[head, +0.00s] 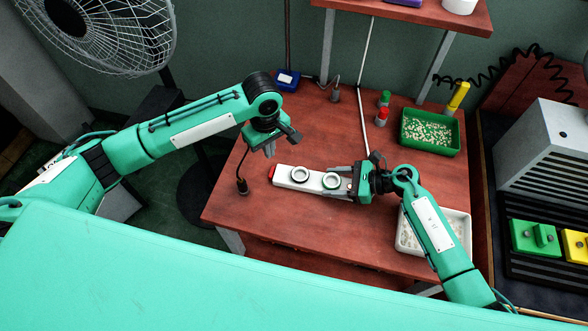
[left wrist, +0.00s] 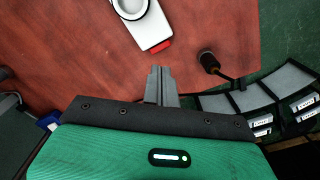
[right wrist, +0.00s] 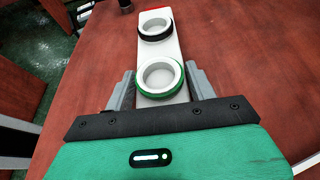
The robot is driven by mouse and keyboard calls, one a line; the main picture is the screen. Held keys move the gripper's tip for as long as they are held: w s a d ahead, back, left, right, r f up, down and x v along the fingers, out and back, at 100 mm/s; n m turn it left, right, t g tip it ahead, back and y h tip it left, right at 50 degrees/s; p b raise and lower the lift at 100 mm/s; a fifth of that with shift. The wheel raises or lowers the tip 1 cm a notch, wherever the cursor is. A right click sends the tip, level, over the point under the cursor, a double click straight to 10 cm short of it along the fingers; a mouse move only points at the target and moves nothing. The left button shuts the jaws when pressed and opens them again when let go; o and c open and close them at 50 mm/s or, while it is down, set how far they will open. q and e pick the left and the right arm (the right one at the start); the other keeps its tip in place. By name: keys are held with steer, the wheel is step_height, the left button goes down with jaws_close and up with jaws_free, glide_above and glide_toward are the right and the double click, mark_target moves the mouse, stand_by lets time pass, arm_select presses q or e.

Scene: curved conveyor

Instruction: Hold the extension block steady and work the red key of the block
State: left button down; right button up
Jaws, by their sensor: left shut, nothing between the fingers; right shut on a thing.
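The extension block (head: 315,189) is a long white bar lying on the red-brown table, with a black-ringed socket and a green-ringed socket on top. Its red key (head: 271,172) is at its left end and also shows in the left wrist view (left wrist: 158,47). My right gripper (head: 350,182) is shut on the block's right end, with a finger on each side of it in the right wrist view (right wrist: 160,92). My left gripper (head: 269,150) is shut and empty, above the table near the red key and apart from it. Its closed fingertips show in the left wrist view (left wrist: 161,72).
A white tray (head: 464,232) is partly behind my right arm.

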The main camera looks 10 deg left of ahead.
arm_select(q)
steer(key=n+h, duration=0.4)
steer(key=n, duration=0.3)
glide_toward(255, 173)
step_height(255, 173, up, 4)
steer(key=shift+a+n, duration=0.4)
steer(key=shift+a, duration=0.6)
steer(key=shift+f, duration=0.15)
steer(key=x, duration=1)
steer(key=shift+d, duration=0.25)
steer(key=d, duration=0.2)
steer(key=shift+d, duration=0.95)
steer(key=shift+d, duration=0.1)
